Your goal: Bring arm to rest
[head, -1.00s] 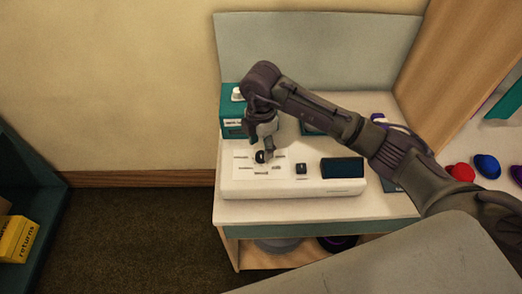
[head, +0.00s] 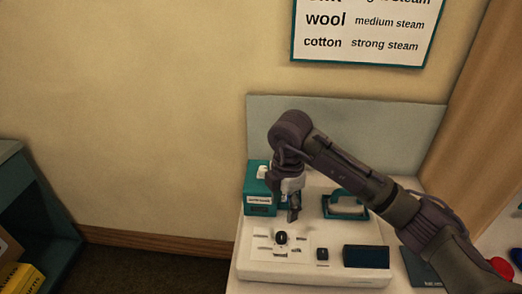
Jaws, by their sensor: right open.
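My right arm reaches in from the right over the table. My right gripper (head: 293,213) points down, open and empty, above the back part of a white control box (head: 315,270). The box carries a black knob (head: 281,238), a small black switch (head: 322,254) and a dark panel (head: 366,256). The gripper is apart from the knob, which shows in full. My left gripper is not in view.
A teal box (head: 259,190) stands at the back left of the table, close to the gripper. A teal-framed item (head: 345,204) lies behind the white box. A wall sign (head: 366,28) lists wool and cotton steam settings. A yellow box (head: 22,278) sits at the lower left.

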